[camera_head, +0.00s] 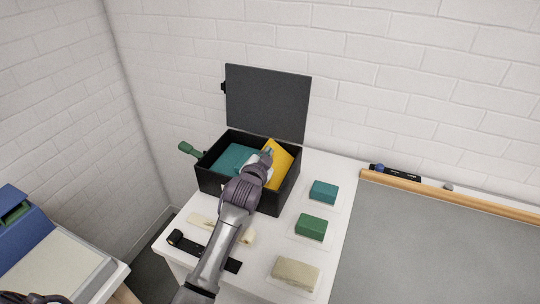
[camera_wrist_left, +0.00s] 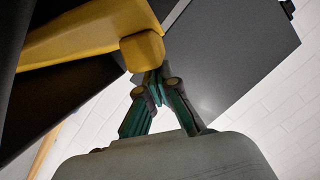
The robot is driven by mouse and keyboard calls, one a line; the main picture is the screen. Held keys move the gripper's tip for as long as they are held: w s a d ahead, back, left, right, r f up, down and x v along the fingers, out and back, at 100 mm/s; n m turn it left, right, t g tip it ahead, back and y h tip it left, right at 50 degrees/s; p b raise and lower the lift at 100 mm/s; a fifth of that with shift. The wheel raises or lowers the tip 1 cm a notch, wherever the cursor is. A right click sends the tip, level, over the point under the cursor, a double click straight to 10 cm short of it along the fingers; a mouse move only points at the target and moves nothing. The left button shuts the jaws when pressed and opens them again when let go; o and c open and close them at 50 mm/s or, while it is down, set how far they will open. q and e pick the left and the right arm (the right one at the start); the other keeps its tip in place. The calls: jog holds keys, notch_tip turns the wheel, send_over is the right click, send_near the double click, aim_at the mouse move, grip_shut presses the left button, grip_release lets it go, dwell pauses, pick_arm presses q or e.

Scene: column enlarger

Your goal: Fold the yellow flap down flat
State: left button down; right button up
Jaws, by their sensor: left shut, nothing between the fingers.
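The yellow flap (camera_head: 281,157) stands tilted in the right part of an open black box (camera_head: 270,199). Beside it in the box lies a teal panel (camera_head: 233,156). My left gripper (camera_head: 267,154) reaches into the box from the front and hides part of the flap. In the left wrist view its fingertips (camera_wrist_left: 154,77) are together and empty, right by the rounded yellow end of the flap (camera_wrist_left: 95,33). I cannot tell whether they touch it.
The box's dark lid (camera_head: 267,103) stands open at the back. A green handle (camera_head: 190,149) sticks out at the left. Teal (camera_head: 323,192), green (camera_head: 311,227) and beige (camera_head: 296,272) blocks sit on the white table to the right. A dark strip (camera_head: 188,246) lies in front.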

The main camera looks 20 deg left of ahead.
pick_arm(q)
jog(key=shift+s+a+f+n, duration=0.15)
jog(key=shift+a+f+n, duration=0.1)
jog(key=shift+a+n, duration=0.45)
jog(key=shift+a+f+h, duration=0.25)
jog(key=shift+a+h, duration=0.05)
jog(key=shift+a, duration=0.05)
jog(key=shift+w+a+f+n+p, duration=0.3)
jog(key=shift+f+n, duration=0.15)
jog(key=shift+n, duration=0.15)
jog(key=shift+a+f, duration=0.15)
jog(key=shift+f, duration=0.1)
jog(key=shift+n, duration=0.3)
pick_arm(e)
jog(key=shift+s+a+r, duration=0.1)
jog(key=shift+s+r, duration=0.1)
jog(key=shift+s, duration=0.3)
jog(key=shift+s+a+r, duration=0.1)
jog(key=shift+s+r, duration=0.05)
jog(key=shift+s, duration=0.35)
pick_arm(q)
jog(key=shift+a, duration=0.1)
